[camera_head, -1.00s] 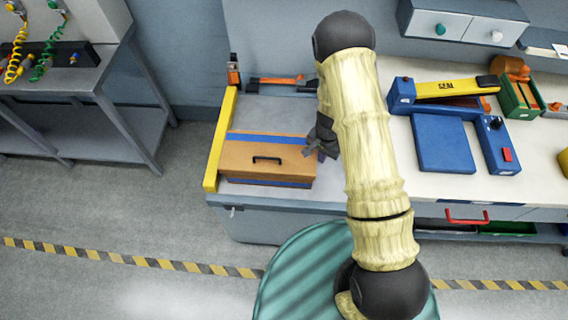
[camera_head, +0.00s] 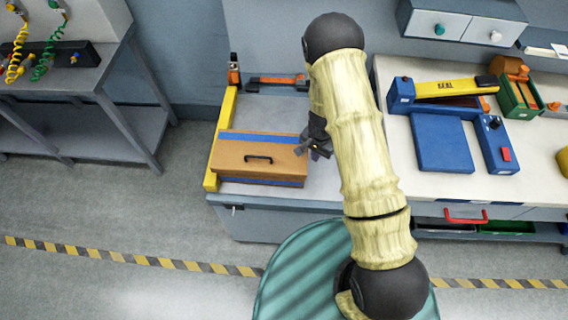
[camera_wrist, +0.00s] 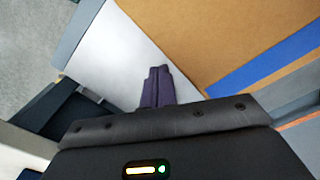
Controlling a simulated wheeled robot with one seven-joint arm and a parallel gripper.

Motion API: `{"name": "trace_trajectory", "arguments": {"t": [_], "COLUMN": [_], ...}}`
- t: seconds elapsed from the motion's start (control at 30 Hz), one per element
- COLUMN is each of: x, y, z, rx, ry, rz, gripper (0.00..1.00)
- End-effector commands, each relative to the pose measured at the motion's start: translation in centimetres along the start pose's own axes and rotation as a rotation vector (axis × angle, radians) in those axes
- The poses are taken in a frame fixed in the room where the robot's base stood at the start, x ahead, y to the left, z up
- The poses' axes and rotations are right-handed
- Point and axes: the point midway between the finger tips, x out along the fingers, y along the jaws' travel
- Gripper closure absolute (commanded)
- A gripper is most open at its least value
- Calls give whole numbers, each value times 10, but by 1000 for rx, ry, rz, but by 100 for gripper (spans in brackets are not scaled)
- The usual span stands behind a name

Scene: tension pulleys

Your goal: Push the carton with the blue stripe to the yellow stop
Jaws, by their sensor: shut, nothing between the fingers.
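The brown carton (camera_head: 262,158) with a blue stripe and a dark handle lies on the grey bench top at the left. Its left edge meets or overlaps the yellow stop bar (camera_head: 226,105) in the head view, and I cannot tell whether they touch. My gripper (camera_head: 312,152) is at the carton's right side, partly hidden by my arm. In the wrist view, my gripper's dark fingers (camera_wrist: 157,86) are together and empty. They are beside the edge of the carton (camera_wrist: 210,35), with a strip of pale bench showing; contact is unclear.
An orange-and-black tool (camera_head: 275,82) lies behind the carton. A blue sealing machine (camera_head: 443,142) with a yellow arm stands on the bench to the right. A green box (camera_head: 519,98) is beyond it. A grey side table (camera_head: 75,75) stands apart at the far left.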

Motion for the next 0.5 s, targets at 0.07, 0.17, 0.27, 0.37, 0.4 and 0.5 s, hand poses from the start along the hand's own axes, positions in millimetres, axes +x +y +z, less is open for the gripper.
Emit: {"name": "trace_trajectory", "arguments": {"t": [0.07,0.17,0.27,0.37,0.4,0.5], "x": [0,0,0,0,0,0], "y": [3,7,10,11,12,12], "z": [-2,-4,-6,-7,-7,-7], "rx": [2,1,-1,-1,-1,-1], "ry": [0,1,1,1,1,0], "rz": [0,0,0,0,0,0], "gripper": [100,100,100,100,100,100]}}
